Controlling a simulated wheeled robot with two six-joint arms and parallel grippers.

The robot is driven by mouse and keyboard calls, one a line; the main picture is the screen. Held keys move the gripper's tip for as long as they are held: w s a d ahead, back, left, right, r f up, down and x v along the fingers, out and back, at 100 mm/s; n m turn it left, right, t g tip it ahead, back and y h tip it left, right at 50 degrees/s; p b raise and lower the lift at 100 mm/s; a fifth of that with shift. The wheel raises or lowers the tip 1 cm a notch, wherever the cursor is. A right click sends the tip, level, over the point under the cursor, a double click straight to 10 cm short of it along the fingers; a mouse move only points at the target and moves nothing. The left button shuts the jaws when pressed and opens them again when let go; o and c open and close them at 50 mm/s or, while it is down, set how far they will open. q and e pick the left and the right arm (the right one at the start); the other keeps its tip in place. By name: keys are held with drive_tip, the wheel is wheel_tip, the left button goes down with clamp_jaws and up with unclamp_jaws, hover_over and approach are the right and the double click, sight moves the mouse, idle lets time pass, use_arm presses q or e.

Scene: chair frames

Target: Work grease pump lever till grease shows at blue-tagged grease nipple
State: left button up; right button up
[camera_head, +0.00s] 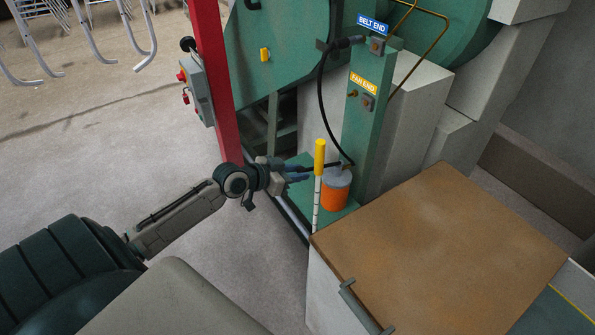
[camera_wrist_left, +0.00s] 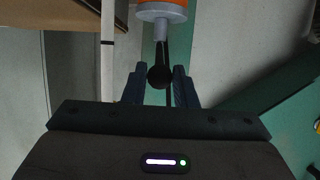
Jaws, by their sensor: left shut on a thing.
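The grease pump (camera_head: 336,190) has an orange body and grey top and stands on a green ledge. Its dark lever (camera_head: 325,166) points left toward my left gripper (camera_head: 303,171). In the left wrist view, the lever's black ball knob (camera_wrist_left: 159,76) sits between the fingers of my left gripper (camera_wrist_left: 160,84), which is shut on it. The pump's orange body also shows there (camera_wrist_left: 176,2). A black hose (camera_head: 321,95) runs from the pump up to the fitting beside the blue BELT END tag (camera_head: 372,25). The nipple there is too small to show any grease clearly. My right gripper is out of view.
A yellow-topped white post (camera_head: 319,160) stands just beside the lever. A yellow FAN END tag (camera_head: 363,82) marks a lower fitting on the green column. A red upright (camera_head: 215,80) with a switch box (camera_head: 194,88) is left. A brown-topped cabinet (camera_head: 440,255) is in front.

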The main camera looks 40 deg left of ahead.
use_arm(q)
drive_tip(key=shift+s+a+f+b, duration=0.1)
drive_tip(key=shift+s+f+b, duration=0.1)
drive_tip(key=shift+f+b, duration=0.55)
drive_tip(key=r+p, duration=0.1)
drive_tip(key=w+r+p, duration=0.1)
drive_tip(key=r, duration=0.1)
drive_tip(key=r+p, duration=0.1)
drive_tip(key=r, duration=0.1)
drive_tip(key=shift+w+d, duration=0.3)
drive_tip(key=shift+w+d+r+p, duration=0.15)
drive_tip(key=shift+w+r+p, duration=0.1)
drive_tip(key=shift+r+p, duration=0.15)
drive_tip(key=shift+w+d+r+p, duration=0.15)
drive_tip(key=shift+w+r+p, duration=0.25)
drive_tip(key=shift+r, duration=0.2)
drive_tip(key=o, duration=0.9)
